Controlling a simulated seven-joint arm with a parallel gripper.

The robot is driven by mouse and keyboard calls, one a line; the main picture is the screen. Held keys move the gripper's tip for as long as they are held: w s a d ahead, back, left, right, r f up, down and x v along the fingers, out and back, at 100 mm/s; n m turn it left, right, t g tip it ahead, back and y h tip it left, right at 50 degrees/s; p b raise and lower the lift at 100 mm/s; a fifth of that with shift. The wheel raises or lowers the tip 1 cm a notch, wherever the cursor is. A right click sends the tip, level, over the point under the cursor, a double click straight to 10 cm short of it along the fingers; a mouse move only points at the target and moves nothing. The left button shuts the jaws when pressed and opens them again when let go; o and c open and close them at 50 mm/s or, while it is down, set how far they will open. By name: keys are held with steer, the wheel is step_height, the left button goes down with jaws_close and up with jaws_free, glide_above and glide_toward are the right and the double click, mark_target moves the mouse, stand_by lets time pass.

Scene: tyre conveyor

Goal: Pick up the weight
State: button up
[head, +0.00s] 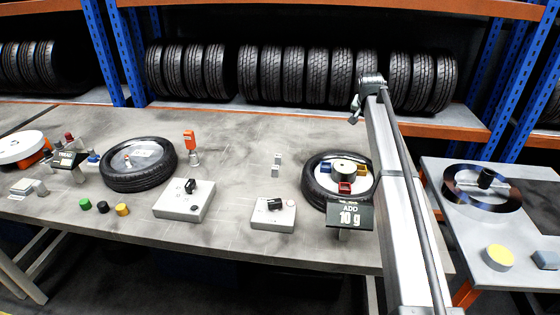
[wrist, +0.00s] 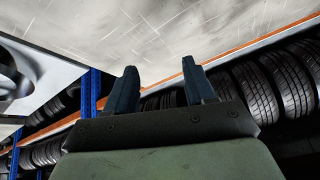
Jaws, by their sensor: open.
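Two small grey pieces (head: 277,165) stand on the middle of the grey workbench (head: 240,150); they may be weights, but they are too small to tell. A sign reading "ADD 10 g" (head: 350,215) stands in front of the right tyre (head: 315,185). My gripper (head: 356,112) is small at the far end of my raised arm, above the bench's back edge and to the right of the grey pieces. In the wrist view my gripper's two dark blue fingers (wrist: 160,80) are apart with nothing between them. No weight shows clearly there.
A left tyre (head: 138,165), an orange-topped tool (head: 190,145) and two grey control boxes (head: 185,200) (head: 268,215) stand on the bench. Green, black and yellow pucks (head: 102,206) lie front left. Racked tyres (head: 300,75) line the back. The bench around the grey pieces is clear.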

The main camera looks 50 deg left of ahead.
steer(key=s+a+n+g+h, duration=0.1)
steer(key=s+a, duration=0.4)
steer(key=s, duration=0.3)
steer(key=s+a+n+g, duration=0.1)
steer(key=s+a, duration=0.3)
steer(key=s, duration=0.3)
steer(key=n+g+h, duration=0.2)
steer(key=n, duration=0.1)
glide_toward(278, 156)
steer(key=f, duration=0.7)
steer(key=w+f, duration=0.1)
steer(key=f, duration=0.2)
steer(key=shift+w+a+f, duration=0.1)
steer(key=shift+a+f, duration=0.15)
steer(key=shift+a, duration=0.15)
steer(key=shift+c, duration=0.5)
jaws_close()
